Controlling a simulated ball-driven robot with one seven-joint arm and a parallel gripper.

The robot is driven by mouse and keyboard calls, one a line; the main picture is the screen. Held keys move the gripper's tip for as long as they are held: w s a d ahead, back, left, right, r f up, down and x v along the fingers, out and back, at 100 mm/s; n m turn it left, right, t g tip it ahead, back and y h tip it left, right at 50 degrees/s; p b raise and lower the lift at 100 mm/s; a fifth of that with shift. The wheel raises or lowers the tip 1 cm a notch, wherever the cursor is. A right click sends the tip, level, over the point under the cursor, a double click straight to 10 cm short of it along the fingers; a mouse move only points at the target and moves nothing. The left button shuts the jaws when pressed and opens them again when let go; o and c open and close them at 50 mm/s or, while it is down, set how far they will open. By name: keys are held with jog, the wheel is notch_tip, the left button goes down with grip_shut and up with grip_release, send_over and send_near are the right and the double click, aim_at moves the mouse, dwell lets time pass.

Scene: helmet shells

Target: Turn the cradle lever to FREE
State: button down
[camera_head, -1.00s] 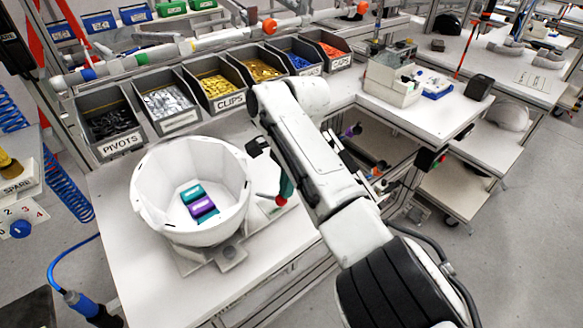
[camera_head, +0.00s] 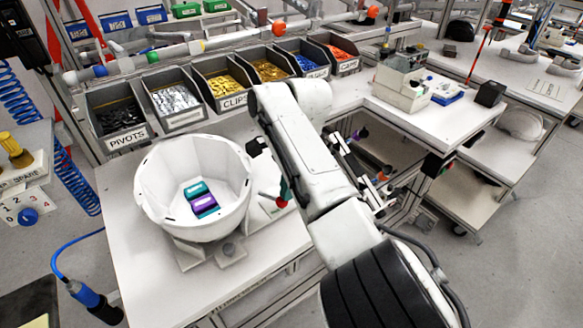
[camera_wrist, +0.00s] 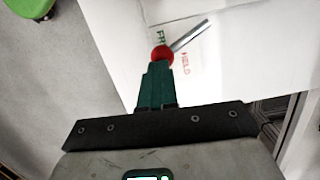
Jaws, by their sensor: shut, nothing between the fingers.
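The cradle lever is a thin grey rod (camera_wrist: 190,37) with a red ball knob (camera_wrist: 163,55), and its knob also shows in the head view (camera_head: 281,203). In the wrist view the knob lies between the green FREE label (camera_wrist: 162,35), partly hidden, and the red HOLD label (camera_wrist: 185,63). My gripper (camera_wrist: 158,68) has dark green fingers, shut and empty, with tips right at the knob; I cannot tell whether they touch. In the head view my gripper (camera_head: 286,189) is mostly hidden behind my arm. The cradle (camera_head: 228,250) holds a white helmet shell (camera_head: 160,212).
Inside the shell lie a teal block (camera_head: 194,189) and a purple block (camera_head: 205,206). Bins marked PIVOTS (camera_head: 125,138) and CLIPS (camera_head: 235,101) line the bench back. The white bench top (camera_head: 130,265) is bare in front and left of the cradle.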

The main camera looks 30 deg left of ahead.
jog(key=shift+s+f+b, duration=0.2)
jog(key=shift+s+b, duration=0.1)
jog(key=shift+s, duration=0.1)
dwell(1.8)
jog(key=shift+d+r, duration=0.1)
jog(key=shift+w+r+p, duration=0.15)
jog(key=shift+p, duration=0.2)
jog(key=w+d+r, duration=0.1)
jog(key=w+r, duration=0.4)
jog(key=r, duration=0.6)
jog(key=shift+d+r, duration=0.2)
jog(key=shift+d, duration=0.05)
